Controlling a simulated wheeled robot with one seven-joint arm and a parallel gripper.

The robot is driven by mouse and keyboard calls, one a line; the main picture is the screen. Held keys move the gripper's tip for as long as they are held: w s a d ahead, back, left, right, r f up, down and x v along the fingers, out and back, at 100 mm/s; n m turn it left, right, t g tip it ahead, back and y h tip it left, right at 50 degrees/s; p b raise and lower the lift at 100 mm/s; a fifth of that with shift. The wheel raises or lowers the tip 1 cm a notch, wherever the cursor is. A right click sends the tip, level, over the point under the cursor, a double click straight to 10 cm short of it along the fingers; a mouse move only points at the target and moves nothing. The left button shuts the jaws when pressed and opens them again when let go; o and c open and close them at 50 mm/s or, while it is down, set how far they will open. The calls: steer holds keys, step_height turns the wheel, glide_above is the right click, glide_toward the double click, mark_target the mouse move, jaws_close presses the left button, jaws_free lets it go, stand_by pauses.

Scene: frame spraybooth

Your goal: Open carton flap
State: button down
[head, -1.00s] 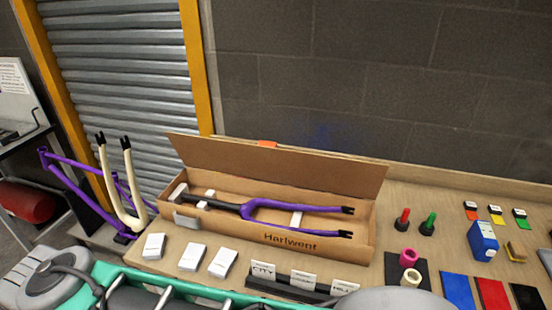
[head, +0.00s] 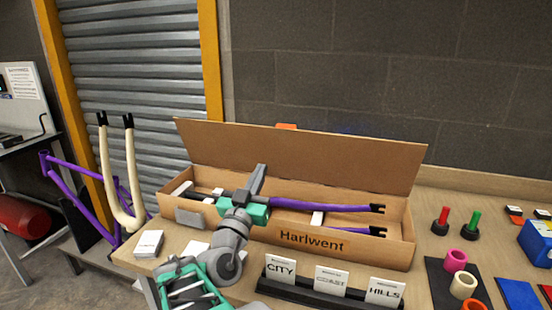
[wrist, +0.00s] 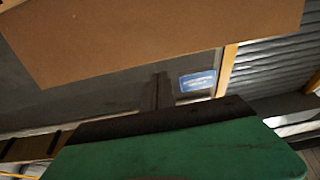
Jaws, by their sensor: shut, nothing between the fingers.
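The long brown carton marked Harlwent (head: 365,252) lies on the bench. Its flap (head: 310,158) stands up along the far edge, and the carton's inside is exposed. A purple and black fork (head: 330,207) lies inside with white packing pieces. My gripper (head: 260,170) is over the left-middle of the carton, its fingers pointing up in front of the flap. The fingers look shut and empty; I cannot tell whether they touch the flap. In the wrist view, a brown cardboard panel (wrist: 150,35) fills the top, beyond the shut fingers (wrist: 155,90).
A sign holder with CITY, COAST and HILLS cards (head: 331,280) stands in front of the carton. White boxes (head: 149,243) sit at the front left. Red and green handled tools (head: 443,217) and rolls (head: 456,260) are on the right. A grey wall stands behind.

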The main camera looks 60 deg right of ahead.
mark_target(279, 130)
steer(key=p+x, duration=0.5)
steer(key=x, duration=0.7)
steer(key=shift+d+r, duration=0.25)
steer(key=shift+d, duration=0.1)
steer(key=shift+w+d+r, duration=0.1)
steer(key=shift+w+d, duration=0.1)
steer(key=shift+d, duration=0.3)
steer(key=shift+p, duration=0.3)
